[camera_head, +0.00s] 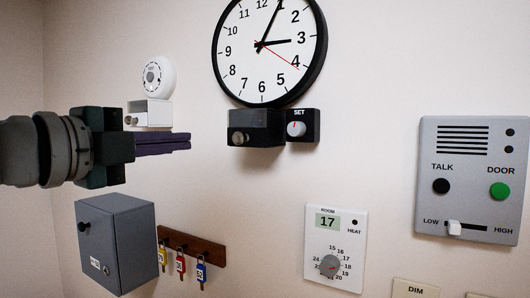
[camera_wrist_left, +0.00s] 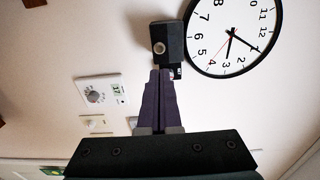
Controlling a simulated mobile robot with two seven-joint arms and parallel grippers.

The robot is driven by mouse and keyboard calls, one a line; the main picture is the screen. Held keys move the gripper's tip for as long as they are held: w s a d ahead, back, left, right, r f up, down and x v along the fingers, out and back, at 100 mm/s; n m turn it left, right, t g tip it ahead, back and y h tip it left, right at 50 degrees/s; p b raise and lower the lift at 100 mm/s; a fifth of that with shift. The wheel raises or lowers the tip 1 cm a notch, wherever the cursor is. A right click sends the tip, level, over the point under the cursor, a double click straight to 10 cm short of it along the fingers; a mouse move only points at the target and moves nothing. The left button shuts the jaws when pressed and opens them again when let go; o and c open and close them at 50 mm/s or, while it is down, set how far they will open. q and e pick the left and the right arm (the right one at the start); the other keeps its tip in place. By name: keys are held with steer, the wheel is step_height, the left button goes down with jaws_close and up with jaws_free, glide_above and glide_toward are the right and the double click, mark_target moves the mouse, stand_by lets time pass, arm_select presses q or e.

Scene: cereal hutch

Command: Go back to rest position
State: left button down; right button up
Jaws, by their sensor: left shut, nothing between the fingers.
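My left gripper (camera_head: 188,142) comes in from the left in the head view, in front of the wall. Its dark purple fingers are together and empty, pointing right toward the black box under the clock (camera_head: 238,128). In the left wrist view the shut fingers (camera_wrist_left: 160,75) point up the picture, with their tips overlapping the lower part of that black box (camera_wrist_left: 168,40). I cannot tell whether they touch it. My right gripper is in neither view.
A wall clock (camera_head: 230,50) hangs above the black box and SET knob (camera_head: 296,129). A thermostat (camera_head: 318,222), intercom panel (camera_head: 460,208), grey cabinet (camera_head: 128,230), key rack (camera_head: 215,251) and white round device (camera_head: 157,76) are on the wall. Bare wall lies right of the clock.

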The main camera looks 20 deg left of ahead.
arm_select(q)
steer(key=shift+s+a+p, duration=0.1)
steer(key=shift+s+p, duration=0.55)
steer(key=shift+s, duration=0.55)
steer(key=s+a+f+n+g+y+p, duration=0.4)
steer(key=s+f+n+g+y+p, duration=0.25)
steer(key=s+f+n, duration=0.5)
steer(key=s+d+f+n+g+h+p, duration=0.2)
steer(key=s+d+g, duration=0.2)
steer(key=d, duration=0.3)
steer(key=s+d+f+n+g+h+p, duration=0.2)
steer(key=s+d+n+g+h, duration=0.1)
steer(key=s+d, duration=0.3)
steer(key=shift+s+d+f+g, duration=0.2)
steer(key=shift+s+d+g, duration=0.2)
steer(key=shift+d, duration=0.85)
steer(key=shift+w+n, duration=0.1)
steer(key=shift+n, duration=0.15)
